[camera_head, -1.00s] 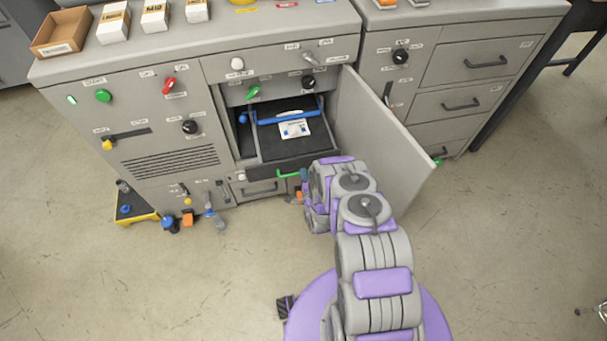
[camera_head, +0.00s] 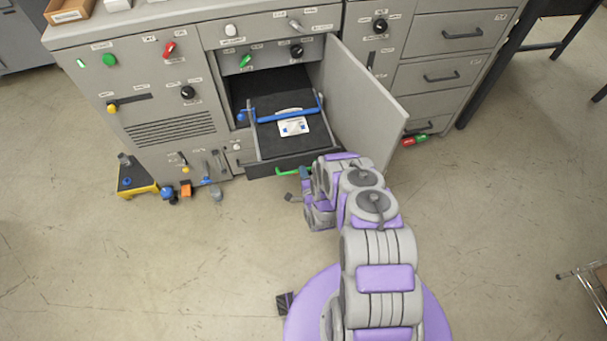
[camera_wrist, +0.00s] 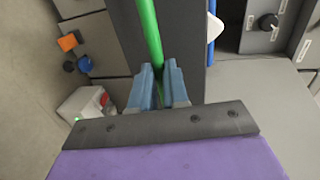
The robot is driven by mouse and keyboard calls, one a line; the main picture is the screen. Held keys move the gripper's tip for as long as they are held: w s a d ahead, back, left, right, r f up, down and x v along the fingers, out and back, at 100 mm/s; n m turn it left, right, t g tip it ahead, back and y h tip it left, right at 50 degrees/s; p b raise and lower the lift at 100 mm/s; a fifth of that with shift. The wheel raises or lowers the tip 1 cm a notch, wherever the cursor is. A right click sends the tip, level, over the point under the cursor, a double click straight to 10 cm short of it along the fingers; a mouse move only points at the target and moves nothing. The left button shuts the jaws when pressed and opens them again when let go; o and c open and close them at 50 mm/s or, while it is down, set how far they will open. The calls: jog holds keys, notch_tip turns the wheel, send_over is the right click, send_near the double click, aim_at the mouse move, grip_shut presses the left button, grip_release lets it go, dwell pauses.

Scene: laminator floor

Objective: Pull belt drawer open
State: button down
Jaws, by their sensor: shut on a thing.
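The belt drawer (camera_head: 279,150) is a dark tray that stands well out of the grey cabinet's open bay. A blue bar (camera_head: 288,116) spans it, and a white label card (camera_head: 293,127) lies inside. Its green handle (camera_head: 294,170) is at the front face, partly hidden by my arm. In the wrist view the green handle (camera_wrist: 148,35) runs down between the two blue fingers. My gripper (camera_wrist: 159,88) is shut on this handle. In the head view my gripper (camera_head: 305,178) is at the drawer's front, with its fingertips mostly hidden.
The open cabinet door (camera_head: 368,105) stands just right of the drawer and my arm. A yellow-black block (camera_head: 137,180) and several small coloured parts lie on the floor at left. Red and green pieces (camera_head: 414,140) lie right of the door.

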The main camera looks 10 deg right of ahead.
jog(key=shift+s+f, duration=0.15)
jog(key=c, duration=1.5)
grip_release()
jog(key=shift+f, duration=0.1)
jog(key=o, duration=0.4)
jog(key=shift+r, duration=0.2)
